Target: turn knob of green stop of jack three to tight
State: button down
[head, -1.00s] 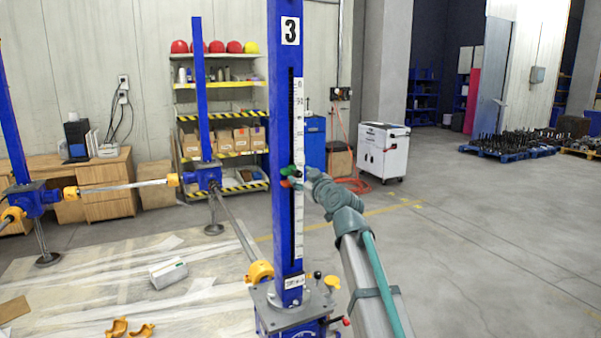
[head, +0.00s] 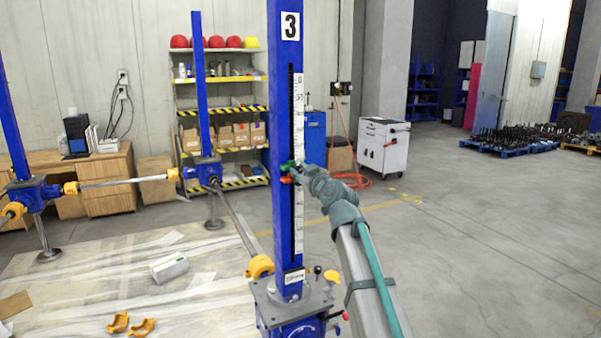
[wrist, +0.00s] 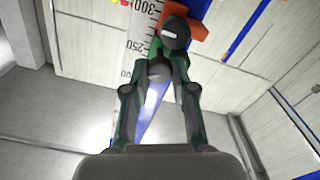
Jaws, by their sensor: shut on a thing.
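Jack three is the blue upright (head: 284,110) with the "3" label and a white scale. The green stop (head: 286,167) sits on its front, just above the red stop (head: 287,180). My gripper (head: 297,173) reaches it from the right. In the wrist view, the gripper's fingers (wrist: 161,78) are closed around the grey round knob (wrist: 160,71) of the green stop. Green parts of the stop show behind it. A dark knob with a white mark (wrist: 176,33) stands in front of the orange-red stop (wrist: 208,18). The fingers partly hide the green stop, and its tightness cannot be told.
The jack's base (head: 290,308) has small knobs and an orange-yellow cap near it. Shafts and other blue jacks stand at left. A white cart (head: 382,145) and shelves (head: 218,108) stand behind. The floor right of my arm is clear.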

jog(key=m+b, duration=0.1)
jog(key=m, duration=0.2)
jog(key=shift+b, duration=0.35)
jog(key=m, duration=0.4)
jog(key=shift+m, duration=0.3)
dwell(0.3)
jog(key=c, duration=0.9)
grip_release()
jog(key=shift+c, duration=0.2)
